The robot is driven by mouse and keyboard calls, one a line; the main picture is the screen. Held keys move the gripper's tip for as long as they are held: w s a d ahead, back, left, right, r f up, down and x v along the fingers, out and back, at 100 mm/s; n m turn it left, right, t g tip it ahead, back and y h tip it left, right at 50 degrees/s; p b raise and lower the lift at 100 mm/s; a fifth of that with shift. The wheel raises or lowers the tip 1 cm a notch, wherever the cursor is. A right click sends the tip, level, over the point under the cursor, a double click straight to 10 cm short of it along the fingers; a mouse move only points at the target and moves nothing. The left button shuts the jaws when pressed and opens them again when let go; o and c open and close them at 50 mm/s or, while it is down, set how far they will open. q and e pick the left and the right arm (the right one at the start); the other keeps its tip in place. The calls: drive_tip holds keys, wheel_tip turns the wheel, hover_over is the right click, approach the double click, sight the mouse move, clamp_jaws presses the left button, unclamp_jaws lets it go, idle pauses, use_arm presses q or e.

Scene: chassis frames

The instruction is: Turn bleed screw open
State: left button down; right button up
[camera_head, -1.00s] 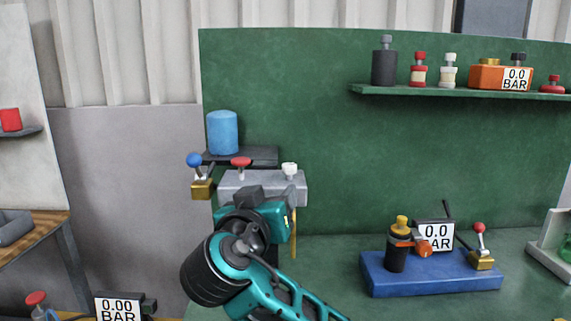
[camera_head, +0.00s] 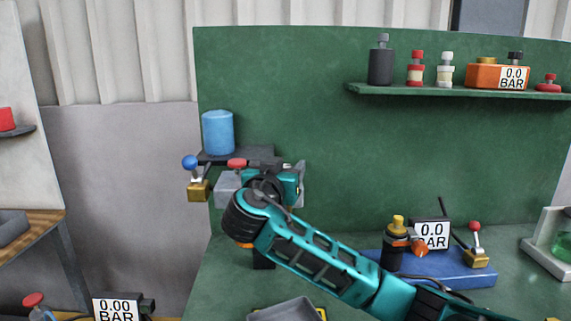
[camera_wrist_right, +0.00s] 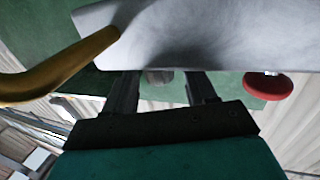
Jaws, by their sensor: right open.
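A grey block (camera_head: 228,188) with a red knob (camera_head: 237,163) stands below the blue canister. My right gripper (camera_head: 296,178) is over the right part of this block and hides its white-capped screw in the head view. In the right wrist view, the open fingers (camera_wrist_right: 161,88) stand on either side of a small grey cylindrical part (camera_wrist_right: 159,76), probably that screw, at the edge of the grey block (camera_wrist_right: 215,35). I cannot tell whether they touch it. The red knob (camera_wrist_right: 268,86) is to the right there. My left gripper is not in view.
A brass-coloured pipe (camera_wrist_right: 60,70) curves close to the left finger in the wrist view. A blue canister (camera_head: 217,132) and a blue-topped lever (camera_head: 190,163) are by the block. A blue base (camera_head: 458,268) with a gauge stands on the green bench at right.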

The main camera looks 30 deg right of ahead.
drive_tip(key=shift+w+d, duration=0.35)
drive_tip(key=c, duration=1)
drive_tip(key=shift+o, duration=0.2)
drive_tip(key=shift+f+n+y+b, duration=0.3)
drive_tip(key=shift+y+b, duration=0.1)
drive_tip(key=shift+b, duration=0.1)
drive_tip(key=shift+r+n+t+y+b, duration=0.15)
drive_tip(key=shift+n+t+y+b, duration=0.3)
drive_tip(key=shift+t, duration=0.25)
drive_tip(key=shift+r, duration=0.1)
drive_tip(key=o, duration=1)
drive_tip(key=shift+c, duration=0.2)
